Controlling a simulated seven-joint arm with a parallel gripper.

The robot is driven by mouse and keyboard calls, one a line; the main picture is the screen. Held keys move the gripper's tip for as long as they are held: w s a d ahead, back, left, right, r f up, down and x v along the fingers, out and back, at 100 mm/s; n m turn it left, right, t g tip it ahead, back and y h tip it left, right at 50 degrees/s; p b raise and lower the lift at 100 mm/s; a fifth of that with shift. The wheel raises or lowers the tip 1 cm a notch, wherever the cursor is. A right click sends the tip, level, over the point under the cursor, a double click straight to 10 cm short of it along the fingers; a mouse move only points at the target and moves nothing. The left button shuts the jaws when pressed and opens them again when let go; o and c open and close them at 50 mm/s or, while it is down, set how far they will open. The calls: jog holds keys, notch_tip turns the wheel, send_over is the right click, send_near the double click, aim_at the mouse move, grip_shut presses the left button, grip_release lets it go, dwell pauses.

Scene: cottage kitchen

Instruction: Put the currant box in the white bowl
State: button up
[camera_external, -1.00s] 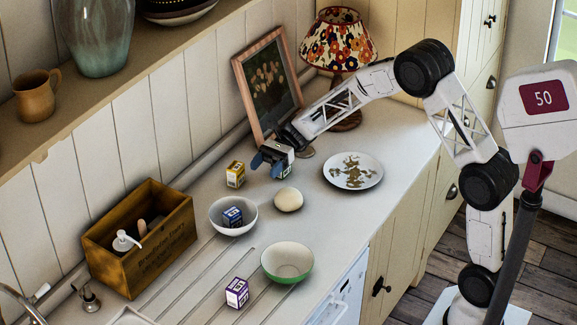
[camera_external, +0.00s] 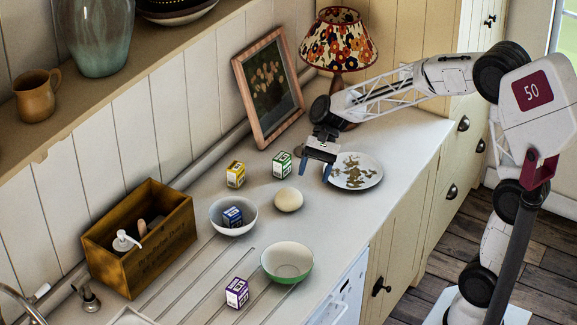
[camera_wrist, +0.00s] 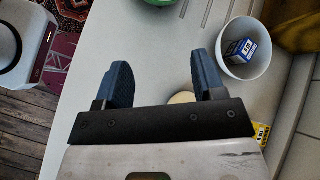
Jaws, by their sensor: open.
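Several small boxes are in the external view, with labels too small to tell which is the currant box: purple (camera_external: 237,292), yellow (camera_external: 236,174), green (camera_external: 282,164) and blue (camera_external: 233,217). The blue box lies inside the white bowl (camera_external: 219,226); both also show in the wrist view, the blue box (camera_wrist: 238,49) in the white bowl (camera_wrist: 257,70). The purple box stands on the counter left of the green bowl (camera_external: 287,263). My gripper (camera_external: 315,170) is open and empty, above the counter right of the green box. Its spread fingers show in the wrist view (camera_wrist: 160,78).
A pale round thing (camera_external: 288,199) lies between the white bowl and my gripper. A patterned plate (camera_external: 353,171) is right of my gripper. A wooden crate (camera_external: 140,238) stands at left, a picture frame (camera_external: 268,85) and lamp (camera_external: 339,45) behind. The front counter strip is fairly clear.

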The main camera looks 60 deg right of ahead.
jog(key=s+d+n+t+h, duration=0.1)
jog(key=s+d+n+h, duration=0.1)
jog(key=s, duration=0.7)
jog(key=s+d+r+n+t+h, duration=0.1)
jog(key=s+n+h, duration=0.3)
jog(key=s, duration=0.6)
jog(key=s+d+r+n+t+h, duration=0.1)
jog(key=s+d+n+t+h, duration=0.1)
jog(key=s, duration=0.7)
jog(key=d+n+h, duration=0.1)
jog(key=n+h, duration=0.1)
jog(key=n, duration=0.1)
jog(key=shift+s+d+r+t, duration=0.15)
jog(key=shift+d+r+t, duration=0.1)
jog(key=shift+t, duration=0.05)
